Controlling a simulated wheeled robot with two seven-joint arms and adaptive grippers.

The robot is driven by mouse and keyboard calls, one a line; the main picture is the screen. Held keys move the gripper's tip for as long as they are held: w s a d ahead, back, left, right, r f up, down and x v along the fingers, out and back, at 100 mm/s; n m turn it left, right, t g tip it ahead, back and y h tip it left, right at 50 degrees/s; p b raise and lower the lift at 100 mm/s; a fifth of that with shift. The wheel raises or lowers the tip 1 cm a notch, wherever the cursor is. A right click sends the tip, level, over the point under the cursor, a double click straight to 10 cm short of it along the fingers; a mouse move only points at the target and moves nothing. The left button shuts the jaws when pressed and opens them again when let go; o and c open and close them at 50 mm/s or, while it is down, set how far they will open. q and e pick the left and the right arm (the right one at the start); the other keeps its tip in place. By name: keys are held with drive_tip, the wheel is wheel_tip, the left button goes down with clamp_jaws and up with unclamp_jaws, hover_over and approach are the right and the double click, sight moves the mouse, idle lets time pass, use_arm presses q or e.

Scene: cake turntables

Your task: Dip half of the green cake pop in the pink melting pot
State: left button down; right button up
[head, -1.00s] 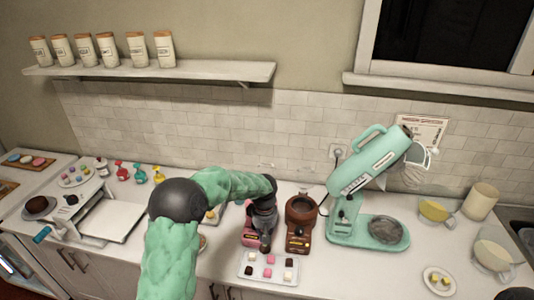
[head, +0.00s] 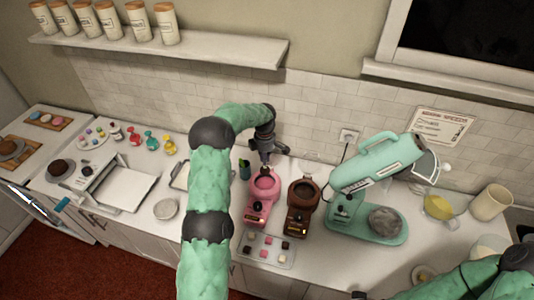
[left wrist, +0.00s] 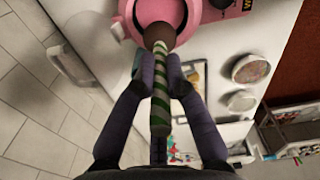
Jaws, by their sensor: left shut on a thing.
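My left gripper (head: 267,160) is at the back rim of the pink melting pot (head: 262,187), pointing down. In the left wrist view it is shut on the green-and-white striped stick (left wrist: 160,95) of the cake pop. The cake pop's brown head (left wrist: 158,36) is at the far end of the stick and overlaps the pink pot (left wrist: 135,22). I cannot tell how deep the head is in the pot. In the head view the cake pop is too small and hidden to make out. My right arm shows at the lower right; its gripper is out of view.
A brown melting pot (head: 303,193) stands close to the right of the pink one. A tray of small pink, white and dark pieces (head: 266,249) lies in front. A green stand mixer (head: 370,195) is further right. A small bowl (head: 166,209) stands left of my left arm.

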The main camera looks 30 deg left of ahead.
sight(265, 168)
use_arm(q)
drive_tip(key=shift+f+b, duration=0.65)
drive_tip(key=shift+f, duration=1.7)
wheel_tip(265, 168, down, 4)
drive_tip(key=b, duration=0.3)
drive_tip(key=shift+b, duration=0.3)
drive_tip(key=shift+f, duration=0.2)
drive_tip(key=shift+f+b, duration=0.45)
drive_tip(key=shift+b, duration=0.2)
drive_tip(key=shift+r, duration=0.25)
drive_tip(key=shift+r+p, duration=0.3)
drive_tip(key=shift+r, duration=1.2)
